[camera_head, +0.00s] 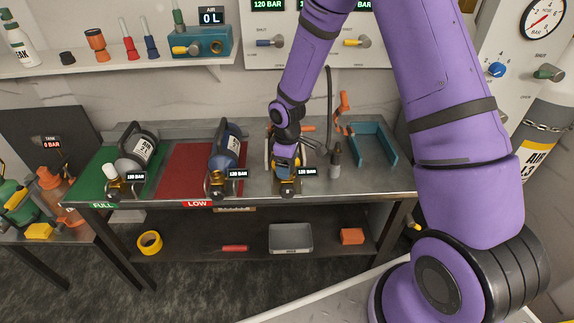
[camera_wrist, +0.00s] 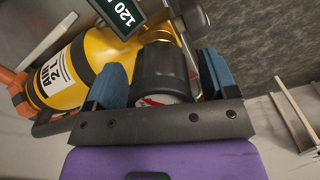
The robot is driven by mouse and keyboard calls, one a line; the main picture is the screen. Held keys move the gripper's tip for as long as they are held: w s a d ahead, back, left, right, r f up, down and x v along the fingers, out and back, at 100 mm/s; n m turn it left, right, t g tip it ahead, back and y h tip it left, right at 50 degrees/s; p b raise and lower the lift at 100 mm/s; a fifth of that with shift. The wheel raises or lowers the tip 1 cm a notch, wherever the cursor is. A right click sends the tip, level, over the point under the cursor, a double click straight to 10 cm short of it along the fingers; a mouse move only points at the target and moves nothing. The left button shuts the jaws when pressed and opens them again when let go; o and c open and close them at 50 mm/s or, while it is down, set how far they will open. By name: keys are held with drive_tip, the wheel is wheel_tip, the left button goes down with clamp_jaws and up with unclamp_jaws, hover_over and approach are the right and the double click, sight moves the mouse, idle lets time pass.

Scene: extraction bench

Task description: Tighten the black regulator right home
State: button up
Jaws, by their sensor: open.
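The black regulator (camera_wrist: 160,72) is a dark ribbed cylinder with a pale end face bearing a red mark. In the wrist view it sits at the neck of a yellow air cylinder (camera_wrist: 97,68) lying on its side. My gripper (camera_wrist: 158,82) is open, its two blue fingers on either side of the regulator. I cannot tell whether either finger touches it. A 120 BAR tag (camera_wrist: 126,14) shows by the cylinder.
A blue cylinder (camera_head: 222,158) lies on the red LOW mat, left of my gripper. A dark upright fitting (camera_head: 336,158) and a blue-grey bracket (camera_head: 374,142) stand to the right.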

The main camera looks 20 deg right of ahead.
drive_tip(key=c, duration=1)
drive_tip(key=m, duration=0.4)
drive_tip(key=shift+c, duration=0.2)
drive_tip(key=o, duration=1.1)
wheel_tip(320, 180, up, 11)
drive_tip(key=shift+f, duration=0.1)
